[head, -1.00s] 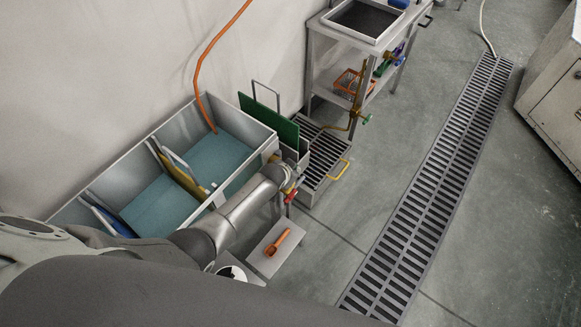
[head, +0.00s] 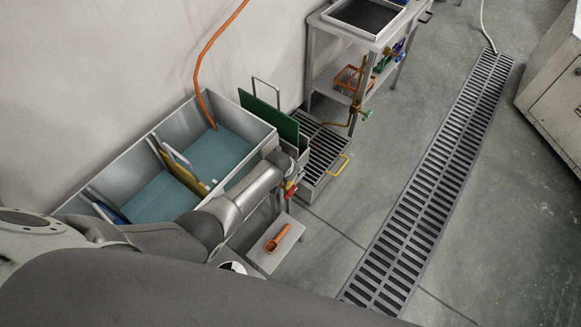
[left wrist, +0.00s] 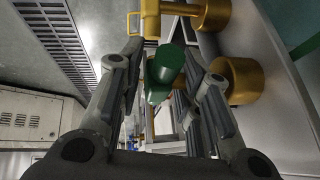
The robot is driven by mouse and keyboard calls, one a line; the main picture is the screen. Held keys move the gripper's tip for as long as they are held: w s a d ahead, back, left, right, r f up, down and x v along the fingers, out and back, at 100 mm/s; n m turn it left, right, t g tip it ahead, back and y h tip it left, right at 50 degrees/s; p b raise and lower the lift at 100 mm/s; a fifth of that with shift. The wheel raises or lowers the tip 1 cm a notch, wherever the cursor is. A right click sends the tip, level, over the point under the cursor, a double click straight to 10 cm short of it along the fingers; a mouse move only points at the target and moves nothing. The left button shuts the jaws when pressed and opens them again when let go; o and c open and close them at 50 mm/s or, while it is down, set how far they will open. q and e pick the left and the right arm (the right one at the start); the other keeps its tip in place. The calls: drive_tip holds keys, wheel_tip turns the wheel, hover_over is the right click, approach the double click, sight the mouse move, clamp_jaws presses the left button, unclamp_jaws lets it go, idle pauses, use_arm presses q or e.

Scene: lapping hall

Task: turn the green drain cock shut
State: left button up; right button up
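In the left wrist view, a green cock handle (left wrist: 163,68) sits between the two fingers of my left gripper (left wrist: 162,72), on or beside brass valve fittings (left wrist: 236,80). The fingers are apart, with a visible gap beside the handle; I see no clear grip on it. In the head view, my left gripper (head: 291,174) is at the right end of the grey tank (head: 262,140), and its fingers are hard to make out. The green handle there is hidden by the gripper or arm. A red handle (head: 290,191) shows just below. My right gripper is not in view.
A slatted box (head: 322,150) with a yellow handle (head: 339,166) stands right of the tank. A low stand (head: 262,261) holds an orange scoop (head: 277,238). Another green handle (head: 366,115) is on a brass pipe by the bench (head: 325,85). Floor by the grate (head: 430,190) is clear.

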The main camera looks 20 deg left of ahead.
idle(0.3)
use_arm(q)
drive_tip(key=shift+r, duration=0.1)
drive_tip(key=v, duration=1.2)
idle(0.6)
drive_tip(key=s+a+f+g+b, duration=0.1)
drive_tip(key=s+f+b, duration=0.1)
drive_tip(key=s+f, duration=0.55)
drive_tip(key=s+a+f+n+g+b, duration=0.1)
drive_tip(key=s+f, duration=0.3)
drive_tip(key=f, duration=0.6)
drive_tip(key=s+a+f+g+b, duration=0.1)
drive_tip(key=s+f+b, duration=0.1)
drive_tip(key=s+f, duration=0.5)
drive_tip(key=s+a+f+b, duration=0.1)
drive_tip(key=s+f, duration=0.4)
drive_tip(key=s, duration=0.3)
drive_tip(key=s+a+f+g+b, duration=0.1)
drive_tip(key=s+f, duration=0.4)
drive_tip(key=s, duration=0.4)
drive_tip(key=s+a+f+n+g+b, duration=0.1)
drive_tip(key=s+f+b, duration=0.1)
drive_tip(key=s+f, duration=0.4)
drive_tip(key=s, duration=0.3)
drive_tip(key=shift+s+a, duration=0.15)
drive_tip(key=shift+a, duration=0.05)
